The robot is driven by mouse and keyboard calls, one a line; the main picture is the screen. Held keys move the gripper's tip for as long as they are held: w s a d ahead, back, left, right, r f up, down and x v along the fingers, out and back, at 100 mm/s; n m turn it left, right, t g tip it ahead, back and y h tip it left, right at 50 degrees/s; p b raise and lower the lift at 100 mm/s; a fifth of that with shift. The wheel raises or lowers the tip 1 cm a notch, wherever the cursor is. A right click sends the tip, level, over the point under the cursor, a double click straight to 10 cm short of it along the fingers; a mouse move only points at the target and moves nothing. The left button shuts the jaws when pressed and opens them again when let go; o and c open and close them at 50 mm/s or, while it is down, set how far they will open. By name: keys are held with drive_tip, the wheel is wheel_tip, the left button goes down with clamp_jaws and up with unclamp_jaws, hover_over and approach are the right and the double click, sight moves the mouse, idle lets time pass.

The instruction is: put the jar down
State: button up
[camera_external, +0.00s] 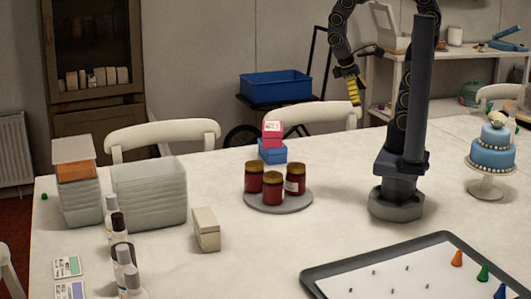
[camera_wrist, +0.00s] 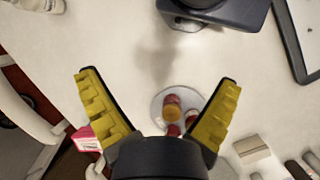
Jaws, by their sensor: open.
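Three red jars with dark gold lids stand upright on a round grey turntable (camera_external: 278,207) in the middle of the table. They are a left jar (camera_external: 254,178), a front jar (camera_external: 273,188) and a right jar (camera_external: 295,180). My gripper (camera_external: 354,90) is high above the table, up and to the right of the jars, and apart from them. In the wrist view my gripper (camera_wrist: 160,95) has its yellow fingers spread wide with nothing between them. The turntable (camera_wrist: 158,112) and jars (camera_wrist: 172,112) show below, partly hidden by my gripper.
Pink and blue boxes (camera_external: 272,150) stand behind the turntable. Stacked clear containers (camera_external: 150,195), a small beige box (camera_external: 206,229) and several bottles (camera_external: 121,250) are at left. A cake on a stand (camera_external: 492,150) is at right. A tray with cones (camera_external: 400,275) lies in front.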

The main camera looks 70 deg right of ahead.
drive_tip(key=s+a+r+t+y, duration=0.1)
drive_tip(key=a+t, duration=0.1)
drive_tip(key=shift+s+r+m+t+y, duration=0.3)
drive_tip(key=shift+s+r+m+y, duration=0.05)
drive_tip(key=shift+r+m+y, duration=0.05)
idle(1.0)
